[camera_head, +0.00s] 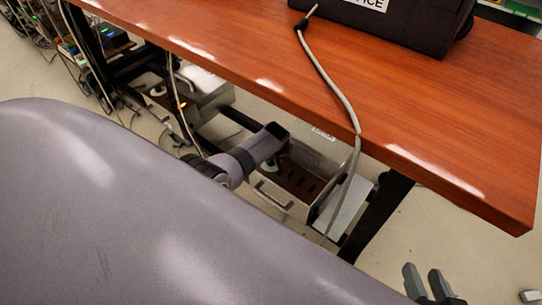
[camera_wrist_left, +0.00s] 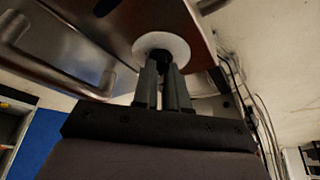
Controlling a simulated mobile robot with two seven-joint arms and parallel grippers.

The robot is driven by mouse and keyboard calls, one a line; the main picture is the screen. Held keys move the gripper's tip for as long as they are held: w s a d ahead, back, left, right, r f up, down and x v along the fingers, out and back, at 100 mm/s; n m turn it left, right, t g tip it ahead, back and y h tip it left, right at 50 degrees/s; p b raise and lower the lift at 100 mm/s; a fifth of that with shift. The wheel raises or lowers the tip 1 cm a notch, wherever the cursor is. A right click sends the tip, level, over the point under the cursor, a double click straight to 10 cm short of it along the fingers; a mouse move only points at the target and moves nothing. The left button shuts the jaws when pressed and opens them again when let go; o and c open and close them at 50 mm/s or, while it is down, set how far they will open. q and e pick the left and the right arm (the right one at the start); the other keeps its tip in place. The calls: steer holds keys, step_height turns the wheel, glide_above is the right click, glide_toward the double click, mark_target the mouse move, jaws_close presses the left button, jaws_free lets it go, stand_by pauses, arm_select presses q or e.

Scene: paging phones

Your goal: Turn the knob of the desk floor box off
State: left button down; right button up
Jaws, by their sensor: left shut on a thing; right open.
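The desk floor box (camera_head: 300,184) is a metal box with a brown slotted face and a front handle, under the desk. My left arm reaches under the desk to it. In the left wrist view, a white round disc (camera_wrist_left: 161,46) with a dark knob (camera_wrist_left: 160,56) at its centre sits on the box's brown face. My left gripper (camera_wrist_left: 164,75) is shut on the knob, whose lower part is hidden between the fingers. In the head view the left fingertips are hidden. My right gripper (camera_head: 425,284) is open and empty at the bottom right, away from the box.
The wooden desk top (camera_head: 420,130) overhangs the box, with a dark leg (camera_head: 376,215) to its right. A grey cable (camera_head: 343,100) hangs over the desk edge near the box. A second metal box (camera_head: 215,98) stands further left with cables around it.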

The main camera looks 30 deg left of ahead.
stand_by(0.5)
arm_select(q)
steer(key=c, duration=1.2)
jaws_free()
steer(key=shift+o, duration=0.2)
steer(key=shift+d+r+p, duration=0.1)
steer(key=shift+r+p, duration=0.2)
steer(key=shift+s+d+r+p, duration=0.1)
steer(key=shift+r+p, duration=0.25)
steer(key=shift+p+v, duration=2.5)
steer(key=shift+v, duration=0.4)
arm_select(e)
steer(key=shift+s+d+g+h, duration=0.15)
steer(key=shift+s+d+h, duration=0.2)
steer(key=shift+d, duration=0.4)
steer(key=shift+s+d+g+h, duration=0.1)
steer(key=shift+s+d+h, duration=0.25)
steer(key=shift+d, duration=0.35)
steer(key=shift+s+d+g+h, duration=0.2)
steer(key=shift+d+h, duration=0.2)
steer(key=shift+d, duration=0.35)
